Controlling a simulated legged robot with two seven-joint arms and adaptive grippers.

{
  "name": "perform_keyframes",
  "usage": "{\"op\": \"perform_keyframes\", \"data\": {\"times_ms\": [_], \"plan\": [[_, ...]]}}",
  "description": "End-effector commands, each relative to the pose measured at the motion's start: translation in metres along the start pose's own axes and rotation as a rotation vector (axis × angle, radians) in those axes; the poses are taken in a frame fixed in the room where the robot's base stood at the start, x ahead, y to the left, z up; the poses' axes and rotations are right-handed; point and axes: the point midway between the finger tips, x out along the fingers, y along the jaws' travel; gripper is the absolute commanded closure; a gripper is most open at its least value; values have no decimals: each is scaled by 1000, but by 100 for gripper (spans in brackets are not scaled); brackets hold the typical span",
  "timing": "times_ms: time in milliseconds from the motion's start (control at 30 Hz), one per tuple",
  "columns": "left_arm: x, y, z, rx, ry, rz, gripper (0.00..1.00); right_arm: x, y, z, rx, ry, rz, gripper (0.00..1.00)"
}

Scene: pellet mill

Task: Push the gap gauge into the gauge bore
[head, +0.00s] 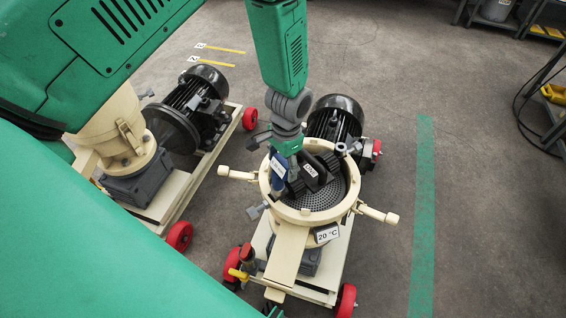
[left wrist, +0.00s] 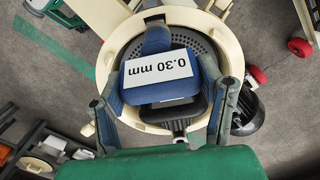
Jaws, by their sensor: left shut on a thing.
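The gap gauge (left wrist: 157,72) is blue with a white label reading 0.30 mm. In the head view the gauge (head: 278,168) is at the left inside of the round cream mill housing (head: 347,205). My left gripper (head: 284,152) is shut on it; in the left wrist view the two fingers (left wrist: 168,100) sit on either side of its blue handle. The gauge is above or within the housing opening; I cannot tell its depth. The gauge bore cannot be made out; the gauge and gripper cover that area. My right gripper is not in view.
Inside the housing are a perforated die (head: 327,195) and a dark labelled roller part (head: 312,172). Cream handles (head: 378,214) stick out around the housing. A 20 °C tag (head: 327,234) hangs in front. A second mill with a black motor (head: 190,108) stands left.

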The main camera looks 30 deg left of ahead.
Motion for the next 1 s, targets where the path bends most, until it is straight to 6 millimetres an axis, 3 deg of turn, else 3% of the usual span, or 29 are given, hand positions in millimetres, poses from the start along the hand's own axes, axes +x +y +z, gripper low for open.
{"op": "perform_keyframes", "data": {"times_ms": [300, 333, 400, 600, 633, 667, 1000], "plan": [[4, 2, 2, 1, -6, 5, 90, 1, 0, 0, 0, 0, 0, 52], [5, 2, 2, 1, -7, 5, 35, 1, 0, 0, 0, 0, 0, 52], [5, 2, 2, 1, -7, 5, 13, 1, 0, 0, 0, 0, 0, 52], [3, 2, 2, 1, -4, 3, 13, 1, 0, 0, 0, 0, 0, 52], [3, 2, 2, 1, -4, 3, 2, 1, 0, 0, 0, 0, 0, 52], [3, 2, 2, 1, -4, 3, 0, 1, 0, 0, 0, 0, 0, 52], [2, 1, 2, 1, -3, 2, 0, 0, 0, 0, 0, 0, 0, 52]]}}
